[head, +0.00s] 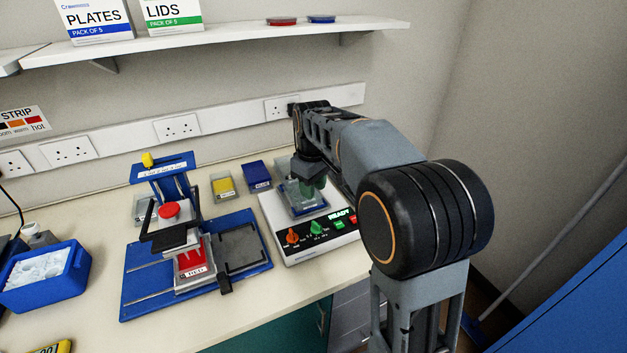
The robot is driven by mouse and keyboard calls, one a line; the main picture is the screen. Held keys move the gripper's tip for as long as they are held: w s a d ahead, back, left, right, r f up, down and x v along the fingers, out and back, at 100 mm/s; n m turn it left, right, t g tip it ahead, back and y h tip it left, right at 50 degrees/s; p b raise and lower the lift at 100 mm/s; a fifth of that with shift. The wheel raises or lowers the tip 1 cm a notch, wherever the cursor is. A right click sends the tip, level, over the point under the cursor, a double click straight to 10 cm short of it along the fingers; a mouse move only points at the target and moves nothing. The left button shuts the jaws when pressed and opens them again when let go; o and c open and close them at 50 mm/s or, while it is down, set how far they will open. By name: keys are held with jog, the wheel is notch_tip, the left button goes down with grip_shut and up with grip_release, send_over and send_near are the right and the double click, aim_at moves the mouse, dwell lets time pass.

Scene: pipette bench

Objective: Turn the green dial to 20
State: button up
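The green dial (316,228) is on the front panel of a white bench device (285,215), to the right of an orange dial (292,238). Small scale marks surround it, but I cannot read its setting. The panel also has a lit display (341,215) reading READY, a green button (338,225) and a red button (353,219). My gripper (311,190) points down over the plate area on top of the device, behind the green dial and apart from it in the picture. Its fingers are small and dark here, so I cannot tell whether they are open.
A blue ice tub (45,280) is at far left. The bench's front edge (270,312) is clear.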

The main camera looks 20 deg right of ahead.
jog(key=shift+r, duration=0.95)
jog(key=s+f+m+t, duration=0.2)
jog(key=s+m, duration=0.1)
jog(key=s, duration=0.6)
jog(key=s+f+m+t, duration=0.2)
jog(key=s+m, duration=0.1)
jog(key=s, duration=0.6)
jog(key=shift+s+d+f+m, duration=0.25)
jog(key=shift+s+d+m, duration=0.1)
jog(key=shift+d+m, duration=0.1)
